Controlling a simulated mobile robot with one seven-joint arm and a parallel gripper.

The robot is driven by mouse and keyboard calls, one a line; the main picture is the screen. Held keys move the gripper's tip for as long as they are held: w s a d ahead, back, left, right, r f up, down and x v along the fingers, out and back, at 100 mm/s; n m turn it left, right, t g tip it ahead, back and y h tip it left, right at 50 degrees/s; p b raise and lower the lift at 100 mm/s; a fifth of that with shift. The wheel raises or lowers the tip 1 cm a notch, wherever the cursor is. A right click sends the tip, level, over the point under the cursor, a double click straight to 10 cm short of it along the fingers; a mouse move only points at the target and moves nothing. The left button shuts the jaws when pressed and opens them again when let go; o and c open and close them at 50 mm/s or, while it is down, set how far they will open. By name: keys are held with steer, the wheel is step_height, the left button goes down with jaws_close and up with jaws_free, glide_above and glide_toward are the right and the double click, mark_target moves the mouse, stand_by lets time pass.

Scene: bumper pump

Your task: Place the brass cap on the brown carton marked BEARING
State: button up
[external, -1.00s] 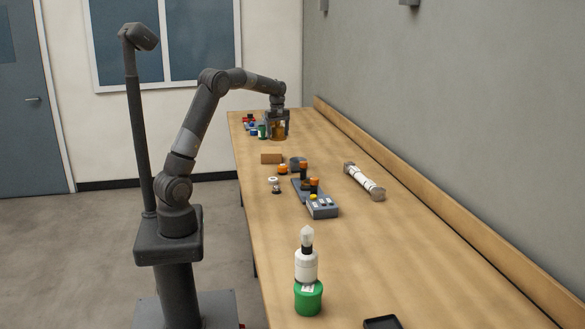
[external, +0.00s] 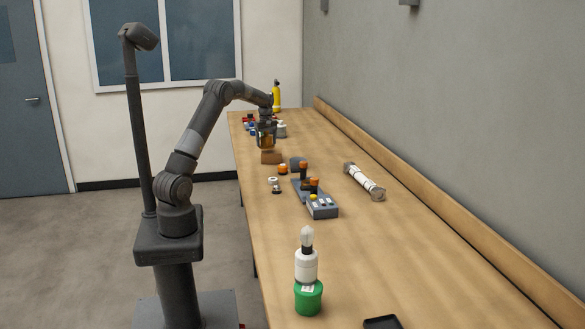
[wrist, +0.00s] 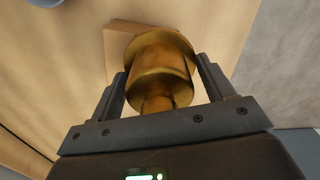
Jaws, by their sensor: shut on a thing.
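The brass cap (wrist: 160,72) is between the two fingers of my gripper (wrist: 162,80) in the wrist view. My gripper is shut on it. In the external view my gripper (external: 266,139) hangs with the cap just above the brown carton (external: 271,158) near the left edge of the bench. In the wrist view the carton (wrist: 118,48) shows behind the cap, partly covered by it. A gap between cap and carton cannot be measured here. The BEARING marking is not readable in either view.
Beyond the carton stand a yellow bottle (external: 276,97), a grey item (external: 282,130) and several small coloured items. Nearer are an orange-topped piece (external: 283,169), a grey control box (external: 321,206) and a white cylinder (external: 364,181). The bench's right side is mostly clear.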

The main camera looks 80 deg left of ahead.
steer(key=shift+f, duration=1.3)
steer(key=shift+f, duration=0.1)
steer(key=o, duration=1.2)
step_height(320, 180, up, 11)
steer(key=shift+r, duration=0.6)
